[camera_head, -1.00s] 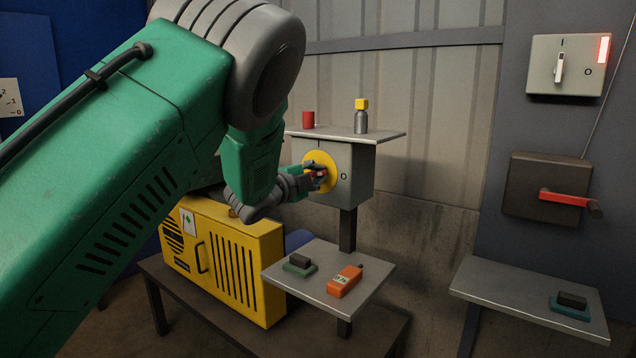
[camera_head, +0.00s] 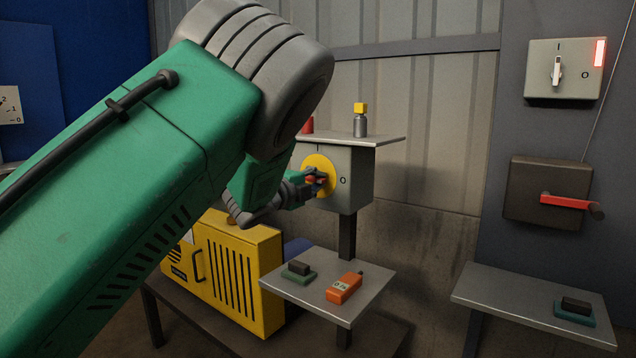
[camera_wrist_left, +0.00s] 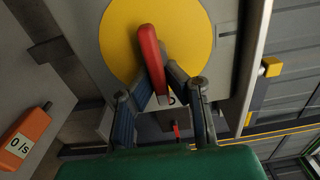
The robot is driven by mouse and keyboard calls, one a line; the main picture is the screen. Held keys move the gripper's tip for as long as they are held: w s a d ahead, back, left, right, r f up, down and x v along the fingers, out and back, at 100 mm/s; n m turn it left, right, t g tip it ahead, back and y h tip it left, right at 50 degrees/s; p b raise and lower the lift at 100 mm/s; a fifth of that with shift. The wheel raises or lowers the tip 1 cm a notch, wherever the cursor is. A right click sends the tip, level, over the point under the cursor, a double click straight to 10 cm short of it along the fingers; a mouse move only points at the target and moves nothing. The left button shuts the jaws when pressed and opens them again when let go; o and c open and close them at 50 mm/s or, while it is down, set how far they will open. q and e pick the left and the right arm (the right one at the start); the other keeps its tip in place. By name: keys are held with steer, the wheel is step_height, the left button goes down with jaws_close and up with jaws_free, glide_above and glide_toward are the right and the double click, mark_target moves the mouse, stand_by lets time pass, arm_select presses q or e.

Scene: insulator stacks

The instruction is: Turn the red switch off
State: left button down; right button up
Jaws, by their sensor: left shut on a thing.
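The red switch handle (camera_wrist_left: 149,52) sits on a round yellow disc (camera_wrist_left: 118,50) on the front of a grey box (camera_head: 355,170). In the head view the box bears an "I" mark above the disc and an "O" mark to its right. My left gripper (camera_head: 319,182) is at the disc, shut on the red handle. In the left wrist view its two fingers (camera_wrist_left: 166,84) stand on either side of the handle, which tilts with its upper end to the left. The gripper hides most of the handle in the head view. My right gripper is not in view.
A shelf (camera_head: 375,140) above the box holds a yellow-topped bottle (camera_head: 360,124) and a red can (camera_head: 308,126). A lower shelf (camera_head: 300,306) carries an orange device (camera_head: 344,288). On the right are a white-handled switch box (camera_head: 540,85) and a dark box with a red lever (camera_head: 565,200).

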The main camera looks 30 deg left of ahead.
arm_select(q)
steer(key=c, duration=1.6)
jaws_free()
steer(key=shift+s+f, duration=0.1)
steer(key=shift+f, duration=0.35)
steer(key=shift+r, duration=0.15)
steer(key=s, duration=1.1)
steer(key=shift+s+a, duration=0.4)
